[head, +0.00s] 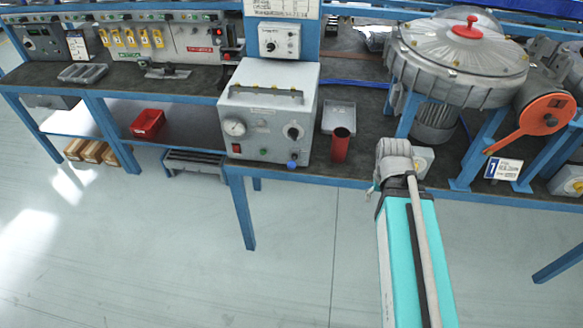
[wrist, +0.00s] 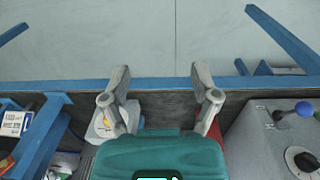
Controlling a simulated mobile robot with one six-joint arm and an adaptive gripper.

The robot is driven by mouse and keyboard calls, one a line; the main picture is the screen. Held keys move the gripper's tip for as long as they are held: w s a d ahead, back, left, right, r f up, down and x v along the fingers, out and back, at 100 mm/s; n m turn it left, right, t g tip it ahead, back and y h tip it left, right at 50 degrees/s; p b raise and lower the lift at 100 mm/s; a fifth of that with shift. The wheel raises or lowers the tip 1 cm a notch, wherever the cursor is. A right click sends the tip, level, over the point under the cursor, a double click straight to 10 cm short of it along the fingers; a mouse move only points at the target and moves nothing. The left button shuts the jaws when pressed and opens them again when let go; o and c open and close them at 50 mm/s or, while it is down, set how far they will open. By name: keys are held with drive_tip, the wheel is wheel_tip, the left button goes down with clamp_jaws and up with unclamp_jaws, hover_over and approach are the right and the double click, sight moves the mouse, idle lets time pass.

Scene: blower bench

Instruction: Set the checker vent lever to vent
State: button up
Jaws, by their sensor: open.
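The checker is a light grey box (head: 268,115) on the bench in the head view, with a gauge (head: 234,127) and a black knob (head: 293,131) on its front. A blue ball (head: 292,164) sits low at its front right corner; it looks like a lever's end, but its setting is too small to read. In the wrist view the checker (wrist: 262,140) is at the lower right, with the blue ball (wrist: 304,109) on a short grey stem. My gripper (wrist: 161,77) is open and empty over the bench edge, apart from the checker. In the head view its fingers are not clear.
A red cup (head: 340,147) stands between the checker and my arm. A large round blower housing (head: 455,60) with an orange lever (head: 530,123) stands to the right. A blue bench edge (wrist: 160,84) runs across below my gripper. The floor in front is clear.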

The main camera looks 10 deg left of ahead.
drive_tip(key=w+a+f+m+t+h+b, duration=0.2)
drive_tip(key=w+a+f+h+b, duration=0.25)
drive_tip(key=f+b, duration=0.2)
drive_tip(key=m+t+h+b, duration=0.45)
drive_tip(key=t+b, duration=0.85)
drive_tip(key=b, duration=0.6)
approach(292, 165)
drive_tip(key=s+a, duration=0.1)
drive_tip(key=s+a+f, duration=0.1)
drive_tip(key=shift+a+f+h, duration=0.25)
drive_tip(key=shift+a+h, duration=0.15)
drive_tip(key=shift+w, duration=0.1)
drive_tip(key=shift+x, duration=6.85)
drive_tip(key=shift+f, duration=0.2)
